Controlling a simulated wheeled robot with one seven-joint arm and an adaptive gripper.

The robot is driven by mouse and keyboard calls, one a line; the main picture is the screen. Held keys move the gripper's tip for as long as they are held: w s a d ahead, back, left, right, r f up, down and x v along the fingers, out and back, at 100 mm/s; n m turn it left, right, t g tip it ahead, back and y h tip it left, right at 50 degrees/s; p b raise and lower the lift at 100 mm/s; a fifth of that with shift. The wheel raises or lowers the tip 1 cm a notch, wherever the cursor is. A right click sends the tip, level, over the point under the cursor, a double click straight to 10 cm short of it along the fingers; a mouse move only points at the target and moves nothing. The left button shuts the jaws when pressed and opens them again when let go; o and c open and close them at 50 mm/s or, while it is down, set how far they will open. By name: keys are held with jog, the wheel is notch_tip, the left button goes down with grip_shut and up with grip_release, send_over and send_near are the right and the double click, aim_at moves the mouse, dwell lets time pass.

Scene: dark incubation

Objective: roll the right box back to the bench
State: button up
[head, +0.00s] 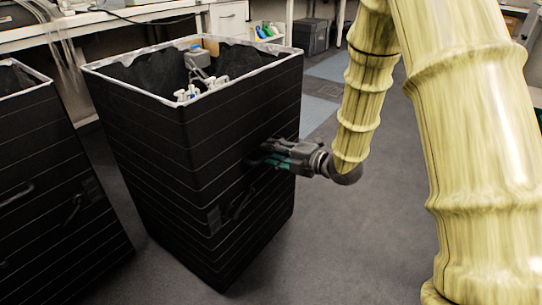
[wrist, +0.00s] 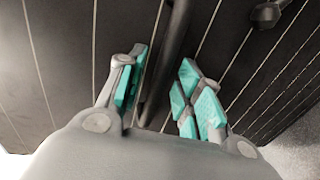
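The right box (head: 190,160) is tall and black with thin pale lines and a whitish rim. It stands on the floor in the middle of the head view, with several items inside. My gripper (head: 268,155) reaches its right-hand face from the right. In the wrist view a dark bar handle (wrist: 176,40) on that face runs between the two teal-padded fingers of my gripper (wrist: 163,85). The fingers are apart, with a gap visible beside the bar; they are around it, not closed on it. The bench (head: 110,22) runs along the back, behind the box.
A similar black box (head: 50,180) stands close on the left. A white drawer unit (head: 229,20) and a dark bin (head: 310,36) are at the back. Grey floor (head: 360,240) is clear to the right of the box. Cables hang from the bench at upper left.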

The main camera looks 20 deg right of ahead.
jog(key=shift+w+a, duration=0.3)
jog(key=shift+w, duration=0.1)
grip_shut()
jog(key=shift+w+a, duration=0.1)
